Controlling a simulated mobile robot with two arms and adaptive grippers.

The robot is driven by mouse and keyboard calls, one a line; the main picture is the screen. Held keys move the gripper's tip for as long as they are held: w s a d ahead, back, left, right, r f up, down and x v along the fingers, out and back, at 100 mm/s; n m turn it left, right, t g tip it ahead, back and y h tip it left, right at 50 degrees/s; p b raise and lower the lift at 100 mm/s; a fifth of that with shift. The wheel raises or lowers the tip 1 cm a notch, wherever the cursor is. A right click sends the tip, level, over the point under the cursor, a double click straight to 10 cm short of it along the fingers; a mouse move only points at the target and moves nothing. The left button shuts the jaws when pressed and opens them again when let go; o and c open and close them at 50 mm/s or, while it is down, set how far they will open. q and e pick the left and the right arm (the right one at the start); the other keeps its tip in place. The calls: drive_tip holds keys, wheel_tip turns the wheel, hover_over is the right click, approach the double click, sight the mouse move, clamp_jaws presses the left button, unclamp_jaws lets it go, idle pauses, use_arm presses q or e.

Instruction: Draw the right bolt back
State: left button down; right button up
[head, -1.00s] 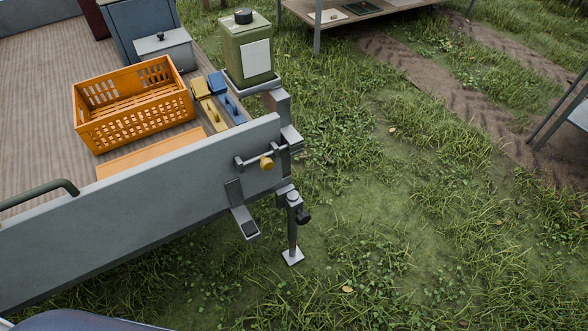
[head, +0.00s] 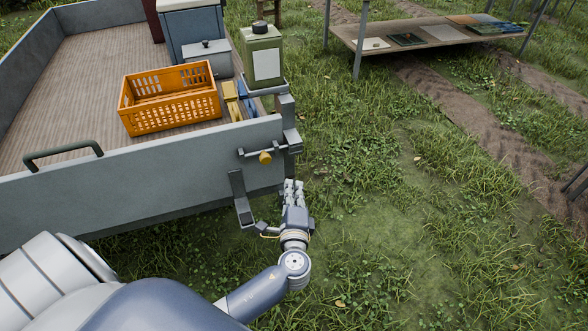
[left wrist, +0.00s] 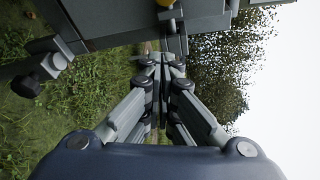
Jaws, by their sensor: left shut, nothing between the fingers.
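My right gripper is not in view.
A grey bracket (head: 240,197) hangs below the bolt, left of my gripper. A black-knobbed support leg (left wrist: 38,80) stands close by in the wrist view. An orange crate (head: 170,115) and green canister (head: 262,55) are on the trailer.

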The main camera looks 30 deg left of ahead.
use_arm(q)
drive_tip(key=w+a+p, duration=0.3)
drive_tip(key=w+a, duration=0.2)
drive_tip(key=a, duration=0.2)
drive_tip(key=shift+w+a, duration=0.35)
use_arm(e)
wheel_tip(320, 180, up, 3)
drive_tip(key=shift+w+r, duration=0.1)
use_arm(q)
drive_tip(key=shift+r, duration=0.1)
drive_tip(key=s+a, duration=0.3)
drive_tip(key=shift+s+a, duration=0.1)
drive_tip(key=shift+s, duration=0.2)
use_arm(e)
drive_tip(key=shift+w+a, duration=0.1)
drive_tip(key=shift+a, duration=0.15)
